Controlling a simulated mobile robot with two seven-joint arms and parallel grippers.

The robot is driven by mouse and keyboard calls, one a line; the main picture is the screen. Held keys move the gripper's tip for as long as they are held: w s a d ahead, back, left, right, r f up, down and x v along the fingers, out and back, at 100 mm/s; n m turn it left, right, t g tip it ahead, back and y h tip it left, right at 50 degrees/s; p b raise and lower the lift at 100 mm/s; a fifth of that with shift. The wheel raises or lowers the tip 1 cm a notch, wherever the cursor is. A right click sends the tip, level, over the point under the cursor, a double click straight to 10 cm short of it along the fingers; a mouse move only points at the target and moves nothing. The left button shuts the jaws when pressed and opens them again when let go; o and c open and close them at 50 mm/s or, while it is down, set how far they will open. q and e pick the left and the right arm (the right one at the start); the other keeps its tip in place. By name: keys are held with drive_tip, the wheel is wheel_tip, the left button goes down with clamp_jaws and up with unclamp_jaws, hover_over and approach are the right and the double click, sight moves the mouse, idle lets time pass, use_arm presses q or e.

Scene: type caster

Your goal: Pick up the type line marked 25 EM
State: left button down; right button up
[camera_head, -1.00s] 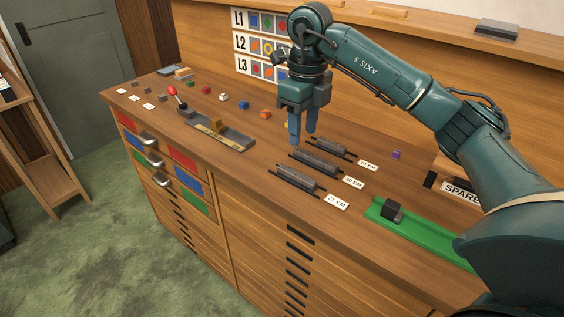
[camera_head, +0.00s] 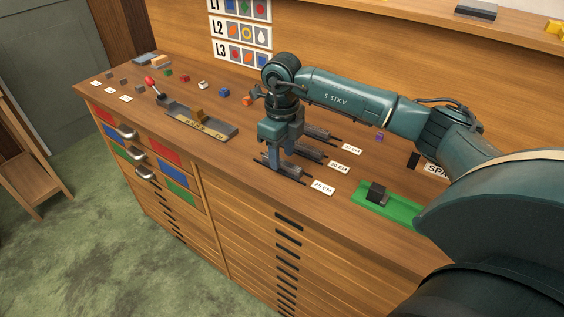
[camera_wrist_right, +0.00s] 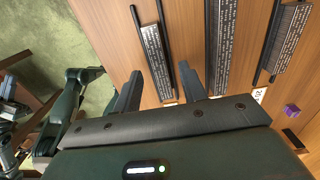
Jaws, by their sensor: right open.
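The 25 EM type line is a dark grey bar (camera_head: 284,169), frontmost of three parallel lines on the cabinet top, with its white label (camera_head: 322,187) at its right end. It also shows in the right wrist view (camera_wrist_right: 155,52). My right gripper (camera_head: 275,160) is open and points down over this line in the head view. Contact cannot be told.
The middle line (camera_head: 308,153) and the back line (camera_head: 321,134) lie close behind. A green tray (camera_head: 400,211) with a dark block (camera_head: 376,192) stands to the right. A purple cube (camera_head: 379,137) lies behind. A long dark tray (camera_head: 215,125) with a brass-coloured plate is left.

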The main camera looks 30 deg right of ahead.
drive_tip(key=shift+f, duration=0.8)
drive_tip(key=shift+c, duration=0.3)
clamp_jaws()
drive_tip(key=shift+r, duration=0.1)
